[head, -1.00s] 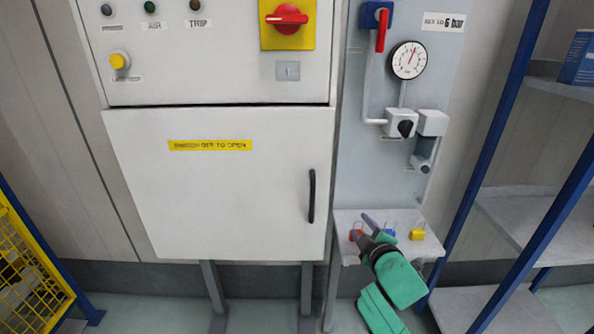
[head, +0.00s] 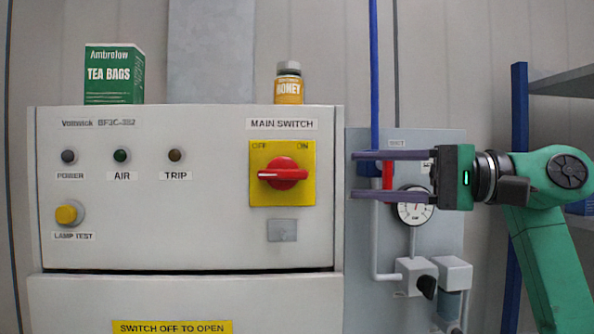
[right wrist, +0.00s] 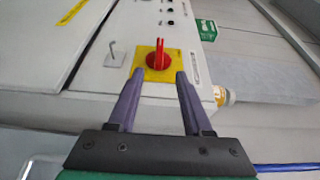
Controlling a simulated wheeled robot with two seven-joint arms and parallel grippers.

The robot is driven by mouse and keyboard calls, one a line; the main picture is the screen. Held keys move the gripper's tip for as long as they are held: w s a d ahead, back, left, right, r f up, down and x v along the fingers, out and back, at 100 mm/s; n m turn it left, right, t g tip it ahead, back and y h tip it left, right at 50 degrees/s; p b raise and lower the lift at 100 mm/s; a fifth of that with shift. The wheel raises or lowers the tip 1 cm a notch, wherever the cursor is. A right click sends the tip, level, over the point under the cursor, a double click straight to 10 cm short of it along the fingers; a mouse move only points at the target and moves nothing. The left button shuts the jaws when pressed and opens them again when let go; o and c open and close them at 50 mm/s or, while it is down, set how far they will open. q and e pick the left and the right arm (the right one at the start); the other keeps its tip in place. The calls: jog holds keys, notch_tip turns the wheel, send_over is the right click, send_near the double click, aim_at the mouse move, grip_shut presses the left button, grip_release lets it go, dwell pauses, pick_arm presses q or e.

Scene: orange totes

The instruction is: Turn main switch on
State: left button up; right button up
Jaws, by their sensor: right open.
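The main switch (head: 283,174) is a red rotary knob on a yellow square plate, at the upper right of the white cabinet front. OFF is printed at the plate's upper left and ON at its upper right. The knob's handle lies level, its pale-edged end to the left. My right gripper (head: 354,175) is open and empty, just right of the plate at knob height, its fingers pointing left. In the right wrist view the knob (right wrist: 157,55) shows ahead between the two fingertips, with a gap. My left gripper is not in view.
A honey jar (head: 289,84) and a tea bags box (head: 114,74) stand on the cabinet top (head: 210,112). Right of the cabinet is a grey panel with a pressure gauge (head: 413,207), a red valve handle (head: 388,176) and pipes, behind my gripper. A blue-framed shelf (head: 517,90) stands farther right.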

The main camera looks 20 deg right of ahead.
aim_at(300, 175)
jog(key=p+x, duration=0.2)
jog(key=x, duration=0.8)
jog(key=shift+w+a, duration=0.1)
jog(key=shift+w, duration=0.05)
jog(key=shift+w+a, duration=0.2)
jog(key=shift+a, duration=0.1)
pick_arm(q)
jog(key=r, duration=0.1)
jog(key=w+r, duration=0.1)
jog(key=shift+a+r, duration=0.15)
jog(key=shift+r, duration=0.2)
pick_arm(e)
jog(key=shift+f, duration=0.1)
grip_shut()
